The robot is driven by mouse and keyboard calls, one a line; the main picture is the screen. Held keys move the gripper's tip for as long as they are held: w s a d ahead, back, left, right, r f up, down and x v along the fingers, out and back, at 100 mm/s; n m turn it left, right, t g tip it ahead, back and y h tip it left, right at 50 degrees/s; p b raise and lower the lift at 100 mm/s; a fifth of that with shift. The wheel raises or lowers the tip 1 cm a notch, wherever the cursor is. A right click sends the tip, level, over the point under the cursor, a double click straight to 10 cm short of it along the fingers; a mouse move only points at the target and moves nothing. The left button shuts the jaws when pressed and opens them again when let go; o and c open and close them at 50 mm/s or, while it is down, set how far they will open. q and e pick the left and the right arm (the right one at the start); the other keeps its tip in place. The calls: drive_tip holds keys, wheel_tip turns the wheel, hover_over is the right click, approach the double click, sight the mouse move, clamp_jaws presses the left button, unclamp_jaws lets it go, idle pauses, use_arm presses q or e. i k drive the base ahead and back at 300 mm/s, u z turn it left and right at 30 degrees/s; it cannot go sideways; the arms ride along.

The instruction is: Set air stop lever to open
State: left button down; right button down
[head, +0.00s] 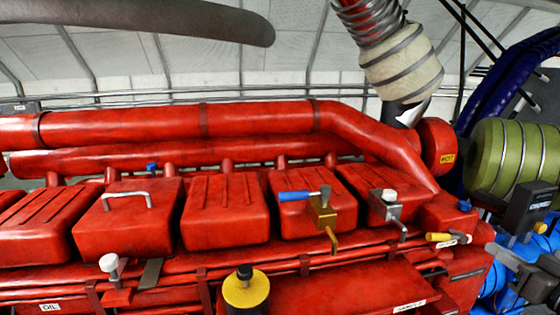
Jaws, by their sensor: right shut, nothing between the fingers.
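No readable label marks the air stop lever, so I cannot tell which lever it is. A lever with a blue handle (294,195) lies roughly level on a brass valve (322,213) in front of the red engine boxes. A yellow-handled lever (439,237) lies about level at the engine's right end, with a small white label beside it. My left gripper is out of view.
Red pipes (170,124) run along the engine top. A white-knobbed lever (389,197) and a yellow-topped cylinder (245,290) stand out in front. A green ribbed cylinder (512,155) and dark fittings crowd the right side.

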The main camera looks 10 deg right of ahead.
sight(461, 237)
drive_tip(key=k, duration=0.95)
